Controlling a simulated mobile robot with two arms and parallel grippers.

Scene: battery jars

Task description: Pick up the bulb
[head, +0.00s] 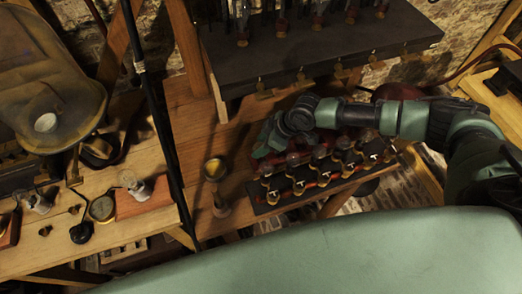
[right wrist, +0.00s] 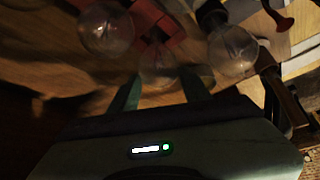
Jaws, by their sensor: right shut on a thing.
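My right gripper (head: 264,152) reaches in from the right over the dark rack (head: 262,209) on the wooden bench. In the right wrist view, the fingers of my right gripper (right wrist: 160,92) are on either side of a clear glass bulb (right wrist: 158,66) and shut on it. The bulb's base is hard to make out in the dark. Another clear bulb (right wrist: 106,28) is to its left and one more bulb (right wrist: 233,50) to its right, both apart from the fingers. In the head view my gripper hides the held bulb. My left gripper is not in view.
A dark raised shelf (head: 330,40) stands behind the rack. Several bulbs in brass holders with red parts line the rack. A thin black pole (head: 160,120) stands between.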

